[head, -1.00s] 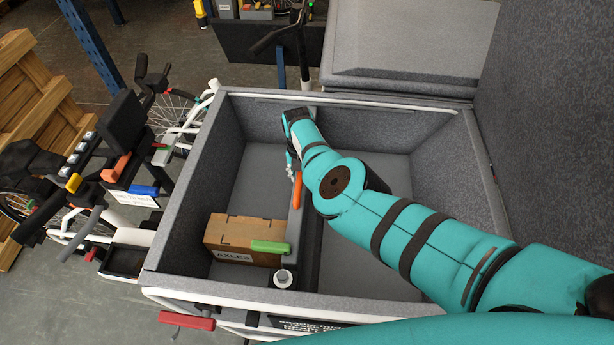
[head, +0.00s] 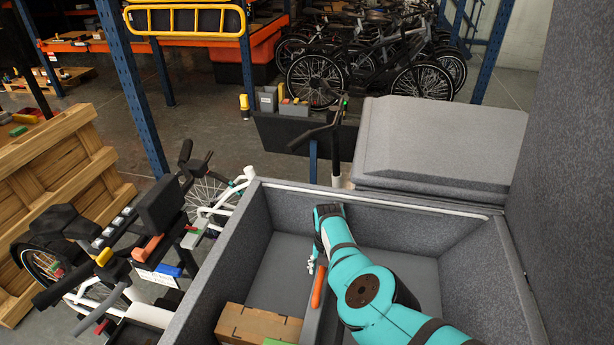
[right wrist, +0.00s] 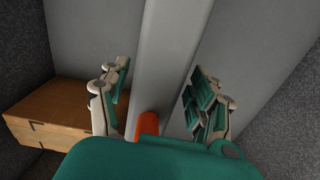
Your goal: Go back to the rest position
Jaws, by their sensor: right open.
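My right arm reaches into the grey felt-lined cargo box (head: 240,215) in the head view. My right gripper (head: 312,268) is low inside the box, near the divider, and mostly hidden behind the arm in that view. In the right wrist view the right gripper (right wrist: 158,95) is open, with its fingers spread on either side of the grey divider (right wrist: 165,60) and nothing between the pads. An orange object (right wrist: 148,125) lies along the divider close to the gripper; the head view shows it as an orange handle (head: 319,287). My left gripper is not in view.
A cardboard box (head: 258,325) sits in the cargo box's left compartment. The grey lid (head: 440,140) lies behind the box, and a tall grey panel (head: 570,150) stands at right. Bike handlebars (head: 100,255) and a wooden crate (head: 60,180) are at left.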

